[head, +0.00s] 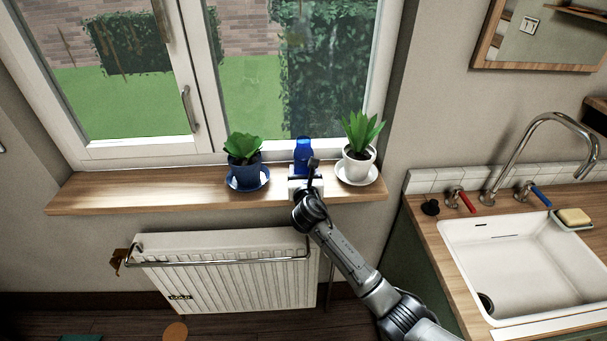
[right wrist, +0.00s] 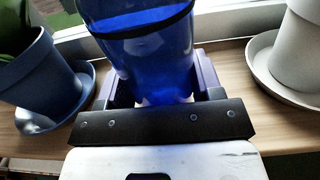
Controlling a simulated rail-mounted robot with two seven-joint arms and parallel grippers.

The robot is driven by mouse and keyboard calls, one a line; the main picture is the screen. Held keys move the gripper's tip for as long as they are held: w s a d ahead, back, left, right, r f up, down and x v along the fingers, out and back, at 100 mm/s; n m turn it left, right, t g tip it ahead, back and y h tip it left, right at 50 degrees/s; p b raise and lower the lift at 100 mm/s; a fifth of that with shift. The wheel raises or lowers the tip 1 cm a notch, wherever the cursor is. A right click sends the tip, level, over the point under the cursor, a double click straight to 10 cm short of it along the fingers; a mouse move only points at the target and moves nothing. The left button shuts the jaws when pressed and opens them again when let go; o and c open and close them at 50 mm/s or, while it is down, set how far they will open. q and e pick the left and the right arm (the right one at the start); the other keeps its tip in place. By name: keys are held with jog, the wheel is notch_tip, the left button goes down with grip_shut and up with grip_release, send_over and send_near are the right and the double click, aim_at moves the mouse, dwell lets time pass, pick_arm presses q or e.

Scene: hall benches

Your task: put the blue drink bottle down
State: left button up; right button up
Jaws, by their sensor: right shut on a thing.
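The blue drink bottle (head: 303,152) is upright at the wooden windowsill (head: 120,190), between two potted plants. In the right wrist view the bottle (right wrist: 155,55) is between the fingers of my right gripper (right wrist: 152,92), which is shut on it. In the head view my right gripper (head: 303,178) reaches the bottle from the front and hides its lower part. I cannot tell whether the bottle's base touches the sill. My left gripper is not in view.
A plant in a blue pot (head: 244,172) on a saucer stands close to the left. A plant in a white pot (head: 357,163) stands close to the right. The window is behind, a radiator (head: 230,275) below. The sill's left part is clear. A sink (head: 520,260) is at right.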

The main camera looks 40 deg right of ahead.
jog(key=o, duration=0.7)
jog(key=shift+f, duration=0.1)
jog(key=shift+o, duration=1.4)
